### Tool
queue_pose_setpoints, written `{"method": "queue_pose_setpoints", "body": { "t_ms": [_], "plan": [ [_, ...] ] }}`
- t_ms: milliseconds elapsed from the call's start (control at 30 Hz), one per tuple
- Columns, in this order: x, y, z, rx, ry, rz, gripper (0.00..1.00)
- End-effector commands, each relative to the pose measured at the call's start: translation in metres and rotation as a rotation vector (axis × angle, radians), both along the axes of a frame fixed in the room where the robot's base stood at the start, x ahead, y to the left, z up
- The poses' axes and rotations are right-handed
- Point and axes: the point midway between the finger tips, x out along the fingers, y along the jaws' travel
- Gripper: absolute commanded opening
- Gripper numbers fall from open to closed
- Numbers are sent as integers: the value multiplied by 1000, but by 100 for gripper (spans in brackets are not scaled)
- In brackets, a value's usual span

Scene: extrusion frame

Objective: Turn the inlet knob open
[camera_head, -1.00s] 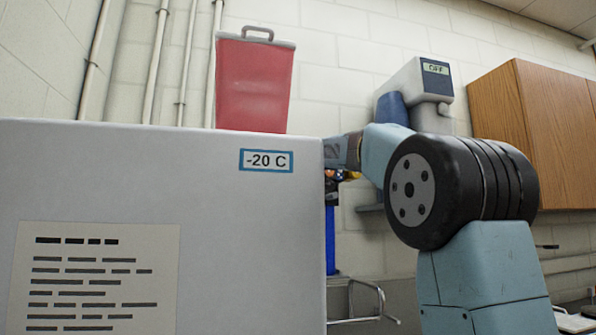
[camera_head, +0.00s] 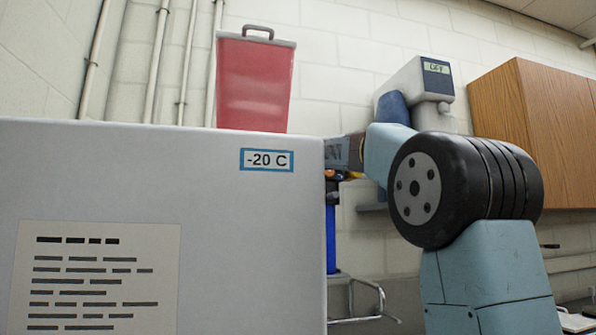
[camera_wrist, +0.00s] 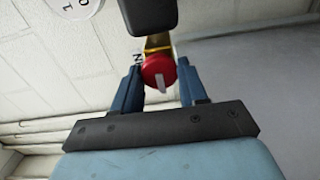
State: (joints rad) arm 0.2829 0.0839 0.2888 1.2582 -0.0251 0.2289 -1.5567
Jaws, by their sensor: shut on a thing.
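The inlet knob (camera_wrist: 158,71) is round and red with a white pointer bar, on a brass fitting (camera_wrist: 158,42) in the wrist view. The pointer is nearly upright in the picture, tilted slightly. A partly hidden label beside it shows an "N". My gripper (camera_wrist: 160,76) has its two blue fingers on either side of the knob, shut on it. In the head view the knob and fingertips are hidden behind the white cabinet, with my wrist (camera_head: 345,152) at its right edge. A wall device (camera_head: 422,85) has a small display that seems to read "OFF".
The white cabinet (camera_head: 160,200), labelled "-20 C", fills the lower left of the head view, close to my wrist. A red bin (camera_head: 255,85) shows above it. A blue upright cylinder (camera_head: 331,238) shows below my wrist. A wooden cupboard (camera_head: 535,130) hangs at the right.

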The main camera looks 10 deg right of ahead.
Motion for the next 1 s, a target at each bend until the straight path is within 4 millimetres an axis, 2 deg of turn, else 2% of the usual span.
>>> {"method": "queue_pose_setpoints", "body": {
  "t_ms": [33, 567, 600, 800, 1000],
  "plan": [
    [1, 3, -5, -8, 10, 4, 12],
    [2, 2, -7, -29, 14, 4, 12],
    [2, 2, -7, -29, 14, 4, 45],
    [2, 1, -5, -28, 10, 3, 64],
    [1, 1, -3, -29, 6, 1, 66]
  ]
}}
